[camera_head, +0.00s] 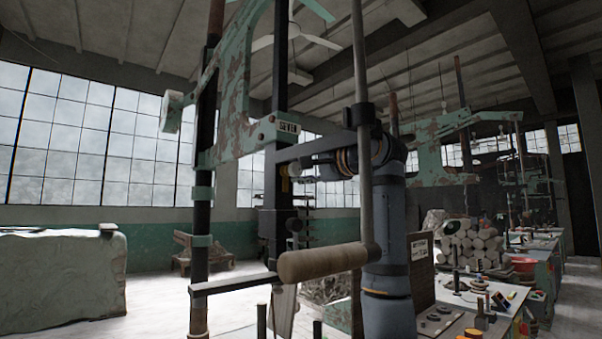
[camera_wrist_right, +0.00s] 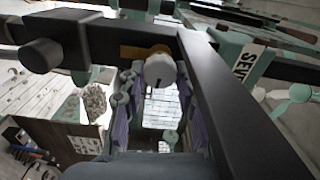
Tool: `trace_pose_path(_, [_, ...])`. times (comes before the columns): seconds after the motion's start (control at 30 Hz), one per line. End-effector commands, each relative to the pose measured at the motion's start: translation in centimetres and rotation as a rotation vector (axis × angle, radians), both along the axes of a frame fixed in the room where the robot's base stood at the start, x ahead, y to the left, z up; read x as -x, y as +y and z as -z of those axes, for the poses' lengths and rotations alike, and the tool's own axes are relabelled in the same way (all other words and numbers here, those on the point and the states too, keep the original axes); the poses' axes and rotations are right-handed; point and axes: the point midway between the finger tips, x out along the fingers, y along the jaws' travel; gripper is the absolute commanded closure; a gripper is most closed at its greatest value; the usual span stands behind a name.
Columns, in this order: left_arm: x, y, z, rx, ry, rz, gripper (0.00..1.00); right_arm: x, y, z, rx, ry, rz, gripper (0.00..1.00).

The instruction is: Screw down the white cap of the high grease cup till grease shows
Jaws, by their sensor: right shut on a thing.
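The white cap (camera_wrist_right: 160,70) shows in the right wrist view as a pale round knob with a dark slot, in front of a brass-coloured part (camera_wrist_right: 144,52) under a dark bar. My right gripper (camera_wrist_right: 157,85) has its fingers on both sides of the cap and is shut on it. In the head view my right gripper (camera_head: 308,166) reaches left from my blue-grey arm, beneath a dark beam. The cap is small and hard to make out there. No grease can be made out. My left gripper is not in view.
A green machine frame (camera_head: 237,105) with peeling paint and a labelled plate stands around the gripper. A vertical rod (camera_head: 361,60) and a wooden handle (camera_head: 322,262) stand in front of my arm. A covered block (camera_head: 60,280) is at left; a cluttered bench (camera_head: 470,300) is at right.

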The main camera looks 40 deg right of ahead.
Motion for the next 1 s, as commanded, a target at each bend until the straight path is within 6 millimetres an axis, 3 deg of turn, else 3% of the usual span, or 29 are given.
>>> trace_pose_path(0.4, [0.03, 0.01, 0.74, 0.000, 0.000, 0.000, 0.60, 0.01, -0.03, 0.05, -0.187, 0.013, 0.001, 0.99])
trace_pose_path(0.97, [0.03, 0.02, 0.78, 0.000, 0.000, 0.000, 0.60, 0.00, -0.02, 0.02, -0.215, 0.016, 0.001, 0.99])
trace_pose_path(1.0, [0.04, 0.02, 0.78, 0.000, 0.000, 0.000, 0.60, 0.00, -0.02, 0.02, -0.214, 0.016, 0.001, 0.65])
